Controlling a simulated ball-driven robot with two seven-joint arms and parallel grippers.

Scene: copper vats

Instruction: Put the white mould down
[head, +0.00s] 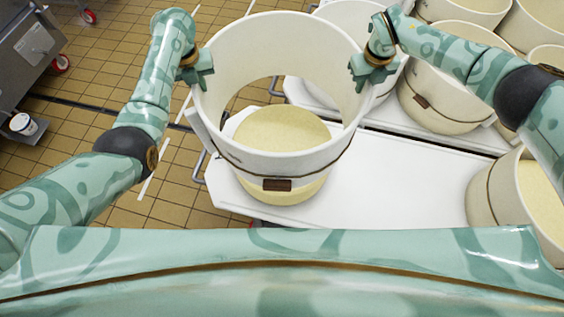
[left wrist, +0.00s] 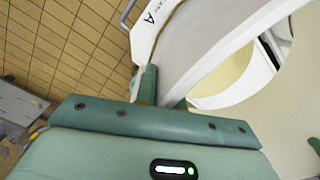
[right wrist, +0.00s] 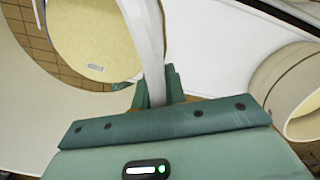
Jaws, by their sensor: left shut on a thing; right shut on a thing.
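The white mould (head: 325,160) is a large bottomless ring with a thin dark band and a small brown plate on its front. It hangs raised over the white table (head: 385,195). A pale yellow cheese (head: 280,130) stands on the table beneath it, seen through the ring and below its front edge. How far the ring clears the cheese's top is hard to tell. My left gripper (head: 196,72) is shut on the mould's left rim, also in the left wrist view (left wrist: 215,45). My right gripper (head: 371,72) is shut on its right rim, also in the right wrist view (right wrist: 150,45).
More filled white moulds (head: 440,105) stand on tables at the back right, and another (head: 480,190) stands at the right. The table has clear room right of the cheese. Tiled floor (head: 180,190) lies left. A grey metal cabinet (head: 35,50) and a small tub (head: 23,124) are far left.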

